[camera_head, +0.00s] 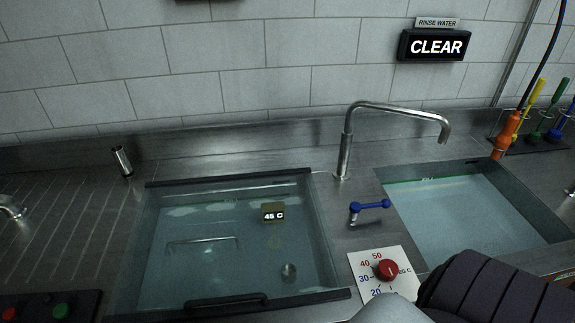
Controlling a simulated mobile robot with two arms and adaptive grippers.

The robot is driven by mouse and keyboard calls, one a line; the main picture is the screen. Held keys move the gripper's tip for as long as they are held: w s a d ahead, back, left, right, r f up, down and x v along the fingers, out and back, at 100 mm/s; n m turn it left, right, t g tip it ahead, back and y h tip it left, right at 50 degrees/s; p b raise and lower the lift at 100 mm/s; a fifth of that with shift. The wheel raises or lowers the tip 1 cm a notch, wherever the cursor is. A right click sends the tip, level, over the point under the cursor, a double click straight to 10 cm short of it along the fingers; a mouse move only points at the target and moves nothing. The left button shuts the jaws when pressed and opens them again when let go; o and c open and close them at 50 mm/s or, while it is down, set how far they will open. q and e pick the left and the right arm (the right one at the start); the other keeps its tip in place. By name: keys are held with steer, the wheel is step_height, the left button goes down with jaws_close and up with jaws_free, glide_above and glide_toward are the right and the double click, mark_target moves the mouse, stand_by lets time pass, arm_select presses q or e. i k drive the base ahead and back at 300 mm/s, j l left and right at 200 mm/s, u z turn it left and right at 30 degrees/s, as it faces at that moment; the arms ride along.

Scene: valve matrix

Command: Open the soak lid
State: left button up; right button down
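The soak lid (190,270) is a clear pane with dark bars along its far and near edges. It lies flat and shut over the left basin, which holds water. A black handle (228,303) sits on its near edge. A round drain or knob shape shows through the pane. Neither gripper is in view. A part of my own arm, grey and dark, shows at the bottom right, and its gripper end is not visible.
A red dial (387,270) on a white temperature plate and a blue lever valve (370,205) stand right of the lid. A steel faucet (345,150) rises behind them. The right basin (520,190) is open with water. A panel with red and green buttons (50,308) is at lower left.

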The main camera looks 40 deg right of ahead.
mark_target(265, 304)
steer(key=z, duration=0.7)
